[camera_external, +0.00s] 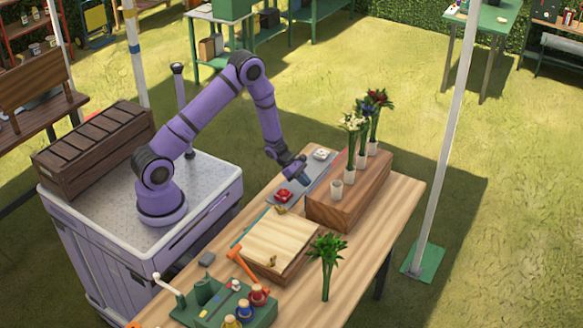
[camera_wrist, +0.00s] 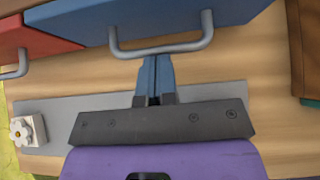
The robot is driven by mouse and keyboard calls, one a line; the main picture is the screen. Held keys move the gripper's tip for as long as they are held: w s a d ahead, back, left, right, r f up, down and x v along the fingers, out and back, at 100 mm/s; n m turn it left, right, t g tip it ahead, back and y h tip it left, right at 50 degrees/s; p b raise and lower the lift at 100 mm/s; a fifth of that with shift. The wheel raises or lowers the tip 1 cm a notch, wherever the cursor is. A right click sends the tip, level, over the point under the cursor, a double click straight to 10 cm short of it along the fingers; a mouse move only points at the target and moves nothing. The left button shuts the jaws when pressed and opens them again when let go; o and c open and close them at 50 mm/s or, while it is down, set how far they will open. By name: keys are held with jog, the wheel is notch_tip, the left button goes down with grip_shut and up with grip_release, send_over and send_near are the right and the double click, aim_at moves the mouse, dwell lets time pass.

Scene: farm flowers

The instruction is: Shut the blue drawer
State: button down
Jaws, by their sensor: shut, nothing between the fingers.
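The blue drawer (camera_wrist: 190,18) fills the top of the wrist view, with a grey bar handle (camera_wrist: 162,48) on its front. Its front overlaps the red drawer beside it; how far it stands out is hard to tell. My gripper (camera_wrist: 157,62) is shut and empty, its blue fingertips pointing at the drawer front, right by the middle of the handle. Whether they touch it I cannot tell. In the external view my gripper (camera_external: 304,181) is low beside the wooden block (camera_external: 352,196); I cannot make out the drawer front there.
A red drawer (camera_wrist: 38,38) with its own handle is at the left. A white block with a flower (camera_wrist: 28,131) sits on a grey strip below. Vases with flowers (camera_external: 372,147) stand on the wooden block. A red object (camera_external: 283,195) and a wooden board (camera_external: 277,240) lie nearer.

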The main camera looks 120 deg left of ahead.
jog(key=shift+w+r, duration=0.15)
jog(key=shift+w, duration=0.25)
jog(key=s, duration=0.2)
jog(key=s+f, duration=0.1)
jog(key=s, duration=0.2)
jog(key=v, duration=0.9)
jog(key=shift+s+r, duration=0.25)
jog(key=shift+r, duration=0.05)
jog(key=w+d+r+m+h, duration=0.3)
jog(key=w+d+r+m, duration=0.4)
jog(key=w+d+r, duration=0.4)
jog(key=w+d+r+m+g+h, duration=0.2)
jog(key=w+d+r+m+g, duration=0.2)
jog(key=d+r+m, duration=0.7)
jog(key=s+d+r+m+y, duration=0.1)
jog(key=s+d+r+m, duration=0.4)
jog(key=d, duration=0.3)
jog(key=s+d+r+m+y, duration=0.2)
jog(key=s+d+r+m, duration=0.3)
jog(key=d+m, duration=0.2)
jog(key=s+d+r+m+y, duration=0.1)
jog(key=s+d+r+m, duration=0.4)
jog(key=d, duration=0.6)
jog(key=shift+s+r+m+g+y, duration=0.35)
jog(key=shift+s+m+y, duration=0.1)
jog(key=shift+m, duration=0.15)
